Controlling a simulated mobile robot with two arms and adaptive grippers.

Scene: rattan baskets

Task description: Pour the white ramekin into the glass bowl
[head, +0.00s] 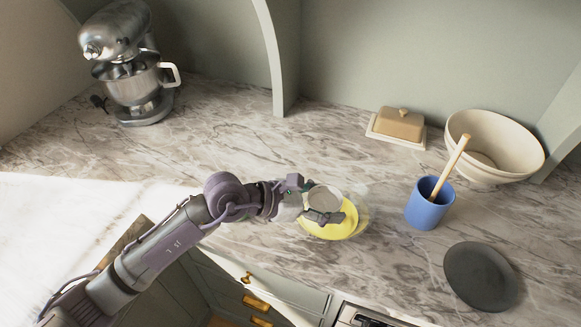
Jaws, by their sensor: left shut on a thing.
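My left gripper (311,202) is shut on the white ramekin (323,200) and holds it over the glass bowl. The ramekin's pale side shows between the fingers; I cannot tell its exact tilt or what is inside it. The glass bowl (361,222) stands on the marble counter near the front edge. Something yellow shows in it, below and around the gripper. The gripper and ramekin hide part of the bowl. My right gripper is not in view.
A blue cup (428,205) with a wooden spoon (448,168), a dark round plate (480,277) and a large cream bowl (508,150) stand to the right. A butter dish (400,124) is behind. A stand mixer (130,65) is at back left. The counter's middle back is clear.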

